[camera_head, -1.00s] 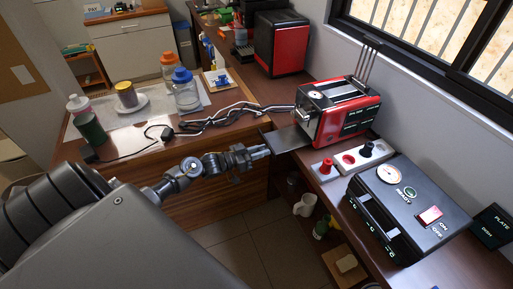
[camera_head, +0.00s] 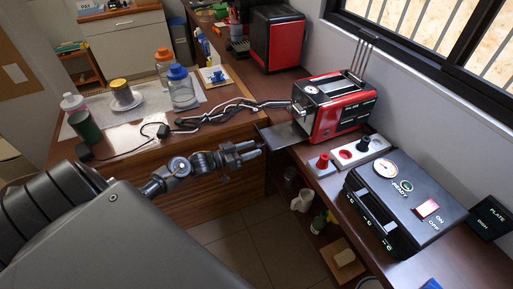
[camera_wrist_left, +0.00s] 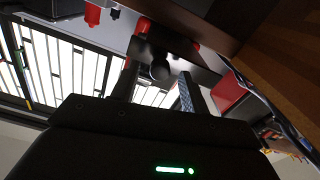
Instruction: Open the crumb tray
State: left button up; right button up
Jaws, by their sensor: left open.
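The red and chrome toaster (camera_head: 345,122) stands on the right counter. Its crumb tray (camera_head: 284,135), a flat dark plate, sticks out of the toaster's left side past the counter edge. In the left wrist view the tray (camera_wrist_left: 185,48) lies just beyond the fingertips, with a round dark knob (camera_wrist_left: 160,70) in line with the gap. My left gripper (camera_head: 257,149) is open beside the tray's outer end, with its fingers spread on either side of the knob. I cannot tell whether a finger touches it. My right gripper is not in view.
A socket strip with a red plug (camera_head: 322,162) and a black device with a dial (camera_head: 400,205) stand nearer on the counter. Cables (camera_head: 228,113) and bottles (camera_head: 181,90) lie and stand on the left counter. Open floor lies below my gripper.

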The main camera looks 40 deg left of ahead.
pick_arm(q)
jog(key=v, duration=0.8)
jog(key=shift+b, duration=0.3)
